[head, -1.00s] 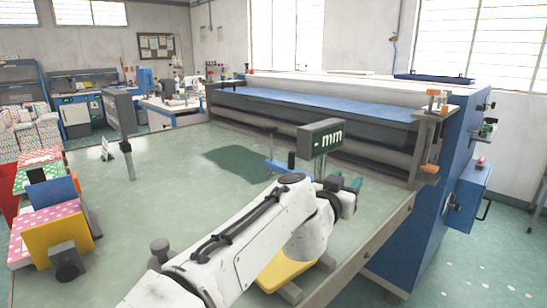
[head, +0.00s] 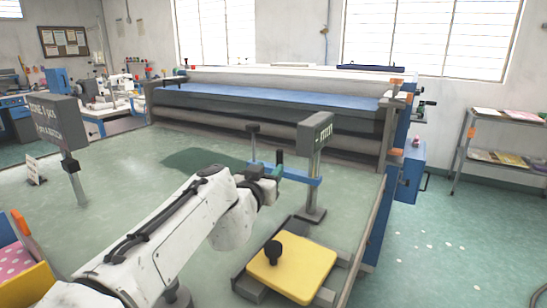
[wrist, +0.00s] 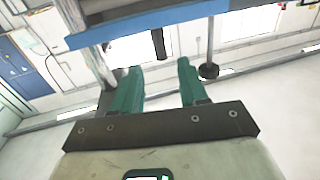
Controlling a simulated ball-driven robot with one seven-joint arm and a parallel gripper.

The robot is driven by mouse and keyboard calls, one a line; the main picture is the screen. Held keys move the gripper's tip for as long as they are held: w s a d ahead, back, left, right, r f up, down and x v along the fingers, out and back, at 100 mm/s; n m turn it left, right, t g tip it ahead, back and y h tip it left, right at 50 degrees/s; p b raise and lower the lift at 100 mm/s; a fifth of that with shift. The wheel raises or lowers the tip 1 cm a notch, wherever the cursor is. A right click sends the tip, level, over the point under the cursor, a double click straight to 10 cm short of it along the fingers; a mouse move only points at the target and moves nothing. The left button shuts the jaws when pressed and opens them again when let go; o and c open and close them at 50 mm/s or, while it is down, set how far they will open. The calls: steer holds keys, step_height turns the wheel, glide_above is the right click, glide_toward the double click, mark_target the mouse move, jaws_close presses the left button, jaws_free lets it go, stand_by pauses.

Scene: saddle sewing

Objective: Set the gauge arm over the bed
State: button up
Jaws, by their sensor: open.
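The gauge is a grey post (head: 313,185) with a dark "mm" display box (head: 314,131). Its blue arm (head: 305,177) reaches left from the post, behind my gripper, and carries a dark upright rod (head: 252,138) at its far end. The bed is a dark frame (head: 249,289) with a yellow plate (head: 292,272) and black knob, in front of the post. The arm points away from the plate. My gripper (head: 278,166) is open and empty at the blue arm. In the wrist view, the blue arm (wrist: 150,22) crosses just beyond the green fingers (wrist: 158,88); contact is unclear.
A large roller machine (head: 270,97) spans the back of the green table (head: 120,195). A grey sign (head: 52,120) stands at the left. Coloured boxes (head: 28,275) sit at the lower left. A shelf (head: 500,150) stands at the right beyond open floor.

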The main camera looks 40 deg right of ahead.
mark_target(278, 158)
steer(key=x, duration=0.9)
steer(key=shift+w+d, duration=0.15)
steer(key=shift+c, duration=0.4)
jaws_close()
